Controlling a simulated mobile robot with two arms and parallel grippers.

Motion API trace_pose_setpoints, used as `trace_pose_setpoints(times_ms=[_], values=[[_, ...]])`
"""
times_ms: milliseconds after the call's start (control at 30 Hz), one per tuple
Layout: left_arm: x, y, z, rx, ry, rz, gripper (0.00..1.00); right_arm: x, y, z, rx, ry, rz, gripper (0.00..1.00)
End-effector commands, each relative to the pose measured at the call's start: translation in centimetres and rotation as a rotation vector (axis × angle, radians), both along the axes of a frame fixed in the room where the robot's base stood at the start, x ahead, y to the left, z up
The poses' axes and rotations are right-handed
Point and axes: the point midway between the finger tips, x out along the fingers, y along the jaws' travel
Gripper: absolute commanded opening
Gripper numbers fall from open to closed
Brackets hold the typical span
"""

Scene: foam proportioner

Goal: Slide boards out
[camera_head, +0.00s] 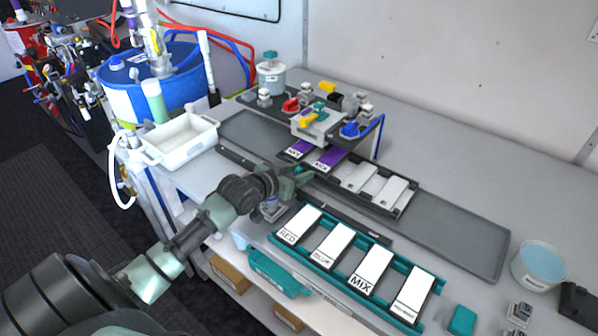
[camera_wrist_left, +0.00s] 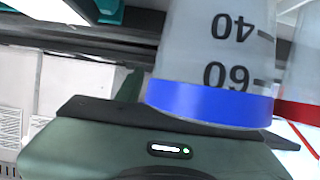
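White boards lie in a row in the teal rack (camera_head: 408,322) at the front of the bench, among them the RED board (camera_head: 301,222), the BLUE board (camera_head: 333,244) and the MIX board (camera_head: 371,268). A second, black rack (camera_head: 404,208) behind holds purple-ended boards (camera_head: 328,160) and plain white boards (camera_head: 360,178). My left gripper (camera_head: 297,181) is low over the bench between the racks, near the black rack's left end. Its fingers are too small and covered to tell whether they are open. My right gripper is not in view.
The left wrist view shows a graduated clear vessel with a blue band (camera_wrist_left: 210,100) close to the gripper, and a red-banded one (camera_wrist_left: 300,80) at right. A white tray (camera_head: 182,140) stands left, a clear tub (camera_head: 540,265) right. The grey mat (camera_head: 465,235) has bare room.

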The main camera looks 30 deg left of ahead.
Motion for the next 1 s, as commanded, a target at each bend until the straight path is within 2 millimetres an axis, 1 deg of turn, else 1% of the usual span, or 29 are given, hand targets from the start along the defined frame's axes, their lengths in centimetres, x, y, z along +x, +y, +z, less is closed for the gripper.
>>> trace_pose_setpoints(times_ms=[33,67,100,167,1000], values=[[-0.01,0.0,0.0,0.0,0.0,0.0,0.35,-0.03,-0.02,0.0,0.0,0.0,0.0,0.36],[-0.02,0.0,0.01,0.0,0.0,0.0,0.27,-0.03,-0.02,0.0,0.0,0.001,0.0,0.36],[-0.02,0.0,0.01,0.0,0.0,0.0,0.16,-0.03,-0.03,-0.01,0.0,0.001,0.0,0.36],[-0.03,0.01,0.01,0.0,0.0,0.0,0.0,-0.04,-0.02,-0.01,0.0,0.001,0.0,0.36],[-0.04,0.03,0.04,0.0,0.0,0.0,0.0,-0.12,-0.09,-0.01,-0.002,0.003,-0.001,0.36]])
